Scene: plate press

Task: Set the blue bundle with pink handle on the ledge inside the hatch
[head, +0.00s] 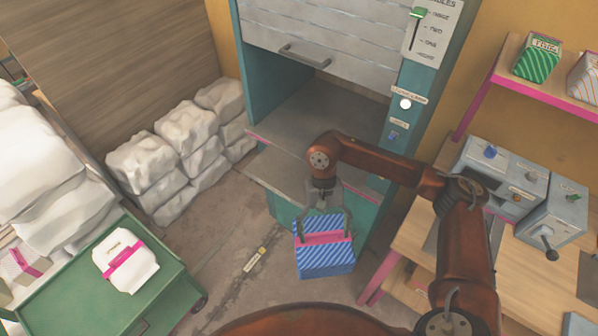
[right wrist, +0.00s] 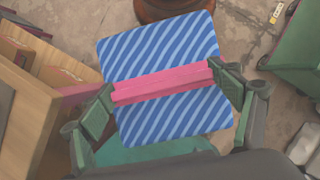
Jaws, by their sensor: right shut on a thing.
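The blue striped bundle (head: 325,262) with its pink handle hangs from my right gripper (head: 325,222), just in front of the ledge. In the right wrist view the bundle (right wrist: 165,75) lies between the fingers, which are shut on the pink handle (right wrist: 162,83). The hatch's grey ledge (head: 284,173) sticks out of the teal cabinet. The hatch's slatted door (head: 330,35) is raised, and the space behind the ledge looks empty. The bundle is low, with its top near the ledge's front edge in the picture. My left gripper is not in view.
A white bundle with a pink band (head: 126,262) lies on a green cart (head: 150,290) at the lower left. White sacks (head: 170,150) are stacked left of the cabinet. A wooden bench (head: 420,230) with grey control boxes (head: 505,180) stands to the right.

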